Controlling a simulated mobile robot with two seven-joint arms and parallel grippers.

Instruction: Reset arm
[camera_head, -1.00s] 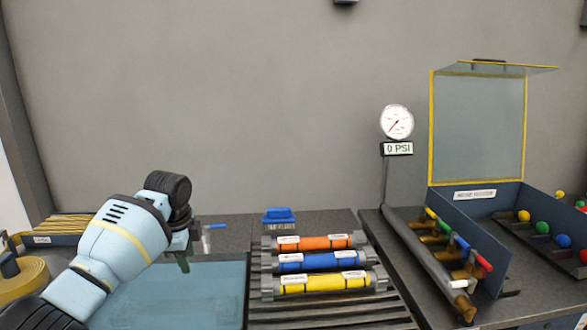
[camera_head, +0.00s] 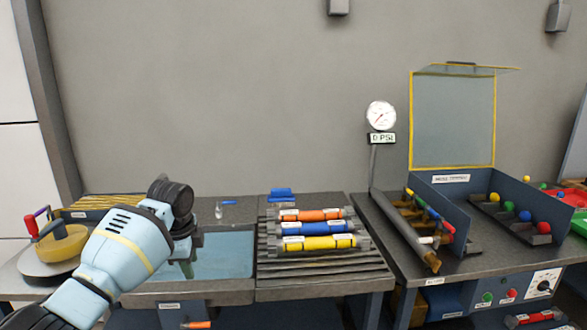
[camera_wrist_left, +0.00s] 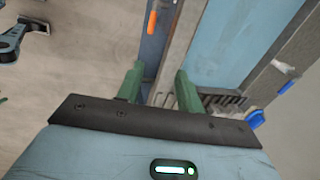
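My left gripper (camera_head: 187,262) is in the head view at the left, in front of the counter with the blue basin. In the left wrist view its two green fingers (camera_wrist_left: 158,88) stand apart with nothing between them, so it is open and empty. My right gripper does not show in the head view.
Orange (camera_head: 310,215), blue (camera_head: 312,228) and yellow (camera_head: 318,243) cylinders lie on a ribbed rack at the middle. A gauge (camera_head: 381,116) reads 0 PSI. An open-lidded box (camera_head: 440,200) with colored knobs stands right. A yellow round object (camera_head: 62,247) is at left.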

